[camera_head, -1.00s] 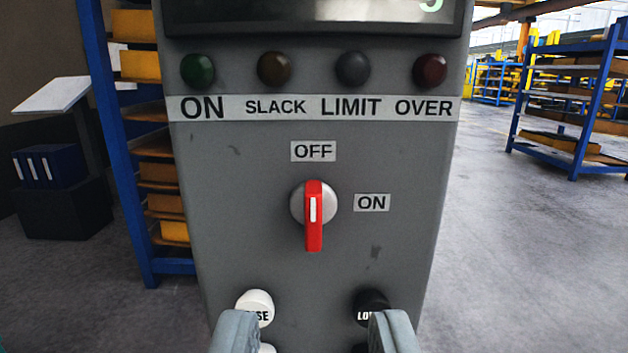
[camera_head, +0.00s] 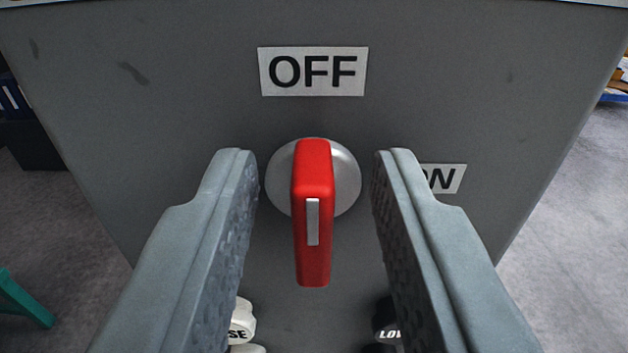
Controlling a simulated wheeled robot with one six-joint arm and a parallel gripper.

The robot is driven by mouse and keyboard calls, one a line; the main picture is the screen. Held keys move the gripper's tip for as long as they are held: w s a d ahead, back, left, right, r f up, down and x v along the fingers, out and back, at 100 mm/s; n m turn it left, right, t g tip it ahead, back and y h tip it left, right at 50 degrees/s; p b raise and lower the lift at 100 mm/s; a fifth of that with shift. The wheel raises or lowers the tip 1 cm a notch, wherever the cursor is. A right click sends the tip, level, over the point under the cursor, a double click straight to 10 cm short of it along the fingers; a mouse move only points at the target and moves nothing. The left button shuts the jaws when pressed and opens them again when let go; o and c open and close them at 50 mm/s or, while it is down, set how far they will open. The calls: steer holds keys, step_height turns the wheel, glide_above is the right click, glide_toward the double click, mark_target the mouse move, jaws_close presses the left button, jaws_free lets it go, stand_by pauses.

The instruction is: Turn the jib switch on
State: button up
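The jib switch (camera_head: 313,215) is a red handle with a white mark, standing upright on a round silver base (camera_head: 347,180) on the grey panel. The OFF label (camera_head: 313,71) is straight above it. The ON label (camera_head: 447,179) is to its right, partly hidden by my right finger. My gripper (camera_head: 314,165) is open, with one finger on each side of the red handle. A gap shows between each finger and the handle, so neither appears to touch it.
Below the switch, a white button (camera_head: 241,322) and a black button (camera_head: 386,320) show partly behind my fingers. The grey panel (camera_head: 180,110) fills most of the view. Concrete floor shows on both sides. A green-teal object (camera_head: 22,298) is at the lower left.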

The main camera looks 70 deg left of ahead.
jaws_close()
steer(key=m, duration=0.4)
steer(key=shift+w+m, duration=0.2)
steer(key=shift+m, duration=0.2)
steer(key=m, duration=0.4)
steer(key=shift+w+d+f+m, duration=0.1)
steer(key=shift+w+f+m, duration=0.05)
steer(key=shift+m, duration=0.15)
steer(key=m, duration=0.4)
steer(key=shift+w+f+m, duration=0.1)
steer(key=shift+f+m, duration=0.05)
steer(key=shift+m, duration=0.15)
steer(key=shift+d+f+m, duration=0.1)
steer(key=shift+f+m, duration=0.1)
steer(key=shift+m, duration=1.8)
